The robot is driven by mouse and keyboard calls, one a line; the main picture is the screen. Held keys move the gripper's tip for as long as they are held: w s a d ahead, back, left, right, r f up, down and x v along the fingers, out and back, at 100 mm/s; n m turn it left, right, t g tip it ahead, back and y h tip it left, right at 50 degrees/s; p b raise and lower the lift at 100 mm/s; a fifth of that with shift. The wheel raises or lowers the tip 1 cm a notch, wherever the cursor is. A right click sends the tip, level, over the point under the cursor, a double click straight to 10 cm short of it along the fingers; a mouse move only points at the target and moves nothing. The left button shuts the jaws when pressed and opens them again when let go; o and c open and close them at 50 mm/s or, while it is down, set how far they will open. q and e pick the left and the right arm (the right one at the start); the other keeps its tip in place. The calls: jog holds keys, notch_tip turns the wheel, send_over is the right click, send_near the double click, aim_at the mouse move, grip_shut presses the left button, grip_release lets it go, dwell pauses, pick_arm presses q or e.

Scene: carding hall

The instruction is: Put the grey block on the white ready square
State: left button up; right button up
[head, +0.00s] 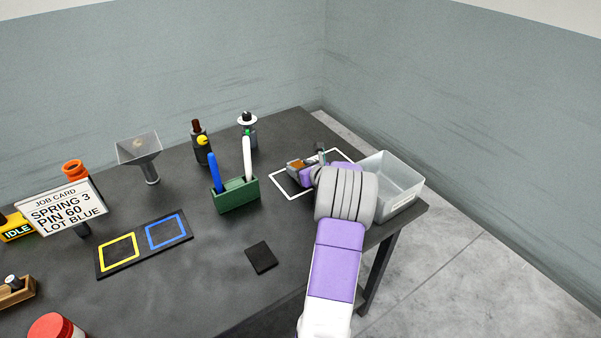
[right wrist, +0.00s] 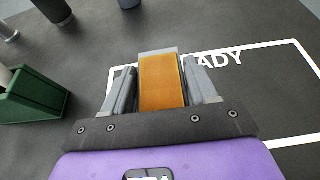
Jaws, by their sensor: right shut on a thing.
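The white ready square (head: 281,196) is a white outline on the dark table, at its right end. It also shows in the right wrist view (right wrist: 274,44), with part of the word READY hidden. My right gripper (head: 302,170) is over the square. In the right wrist view the gripper (right wrist: 163,85) is shut on a grey block (right wrist: 158,52) with an orange-brown face towards the camera. The block shows partly in the head view (head: 294,166), over the square's far left part. I cannot tell whether it touches the table. My left gripper is not in view.
A clear bin (head: 401,195) stands right of the square, close to my arm. A green holder (head: 236,196) with pens stands to the left. Dark bottles (head: 201,150) stand behind. A small black pad (head: 261,257) lies in front, with bare table around it.

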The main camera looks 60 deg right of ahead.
dwell(0.3)
jog(key=shift+f, duration=0.2)
jog(key=o, duration=1.4)
jog(key=shift+r, duration=0.25)
jog(key=p+v, duration=0.2)
jog(key=v, duration=1)
jog(key=shift+f, duration=0.2)
